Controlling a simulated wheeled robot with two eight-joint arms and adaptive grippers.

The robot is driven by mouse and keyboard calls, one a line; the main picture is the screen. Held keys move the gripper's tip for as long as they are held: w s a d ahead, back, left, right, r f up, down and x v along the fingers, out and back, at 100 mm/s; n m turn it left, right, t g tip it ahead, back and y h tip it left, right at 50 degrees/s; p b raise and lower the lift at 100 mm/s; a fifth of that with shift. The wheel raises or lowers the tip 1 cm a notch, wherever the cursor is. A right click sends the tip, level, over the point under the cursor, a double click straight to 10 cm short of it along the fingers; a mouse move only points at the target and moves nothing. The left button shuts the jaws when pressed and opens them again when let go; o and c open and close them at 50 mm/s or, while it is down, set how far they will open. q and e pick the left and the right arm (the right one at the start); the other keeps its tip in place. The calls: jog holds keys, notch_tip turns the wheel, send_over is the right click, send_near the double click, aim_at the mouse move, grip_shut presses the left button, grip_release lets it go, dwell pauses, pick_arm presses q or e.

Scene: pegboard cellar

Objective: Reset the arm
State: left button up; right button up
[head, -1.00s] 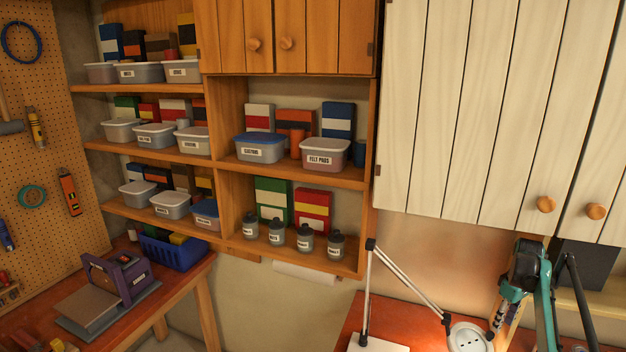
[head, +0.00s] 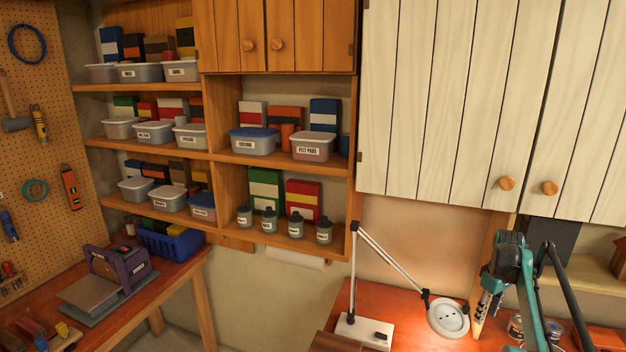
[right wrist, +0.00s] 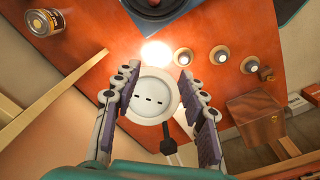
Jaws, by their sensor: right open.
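My right arm is teal and black and comes in at the lower right of the head view. Its gripper (head: 487,302) hangs beside the lamp head there, partly turned away. In the right wrist view the two padded fingers (right wrist: 158,76) are spread wide with nothing held between them. The round white lamp head (right wrist: 151,95) shows between and beyond them; I cannot tell how far below it is. My left gripper is in neither view.
The white desk lamp (head: 449,318) stands on the red worktop (head: 400,295), close to my right arm. Cans (head: 516,327) stand behind the arm. White cabinet doors (head: 450,100) hang above. Shelves with labelled tubs (head: 254,142) and a side bench (head: 185,275) are at left.

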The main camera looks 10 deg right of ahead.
jog(key=s+a+r+m+t+b, duration=0.1)
jog(key=s+a+b, duration=0.25)
jog(key=a, duration=0.45)
jog(key=s+a+t+h+b, duration=0.1)
jog(key=s+a+b, duration=0.25)
jog(key=a, duration=0.55)
jog(key=s+a+r+m+t+b, duration=0.15)
jog(key=a+b, duration=0.25)
jog(key=a, duration=0.4)
pick_arm(q)
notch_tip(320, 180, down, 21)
jog(key=b, duration=0.9)
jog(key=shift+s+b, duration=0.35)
jog(key=shift+b, duration=0.05)
pick_arm(e)
jog(key=s+a+f+t, duration=0.1)
jog(key=s+a+f, duration=0.7)
jog(key=s+f, duration=0.2)
jog(key=s+a+f+m+t+y, duration=0.1)
jog(key=s+a+f+t, duration=0.1)
jog(key=s+a+f, duration=0.6)
jog(key=s+f, duration=0.2)
jog(key=s, duration=0.1)
